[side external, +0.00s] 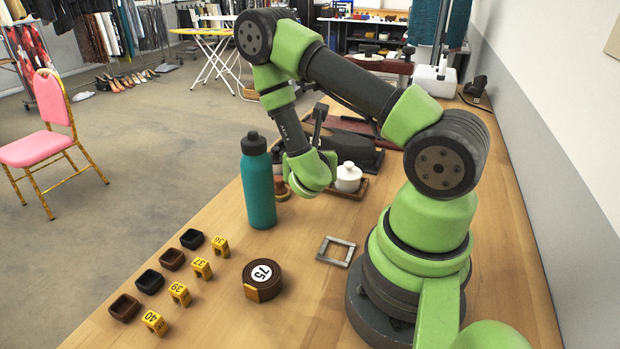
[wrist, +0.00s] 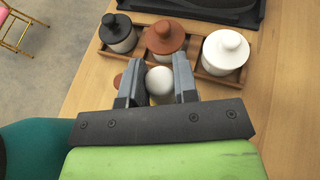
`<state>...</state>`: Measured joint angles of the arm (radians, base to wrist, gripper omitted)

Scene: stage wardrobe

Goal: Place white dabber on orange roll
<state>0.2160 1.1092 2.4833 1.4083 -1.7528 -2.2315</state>
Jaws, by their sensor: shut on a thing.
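The white dabber (wrist: 160,82) shows in the wrist view as a smooth white rounded shape between my two fingers. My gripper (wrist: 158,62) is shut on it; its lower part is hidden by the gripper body. An orange-brown round piece (wrist: 118,80), which looks like the orange roll, peeks out just left of the left finger, mostly hidden. In the side view an orange-brown edge (side external: 281,187) shows between the teal bottle and my wrist. My fingers and the dabber are hidden there behind my green wrist (side external: 310,172). I cannot tell whether the dabber touches the roll.
A wooden tray (wrist: 217,74) holds black (wrist: 118,36), brown (wrist: 165,38) and white (wrist: 225,50) knobbed jars just beyond my fingers. A teal bottle (side external: 258,188) stands close to my wrist.

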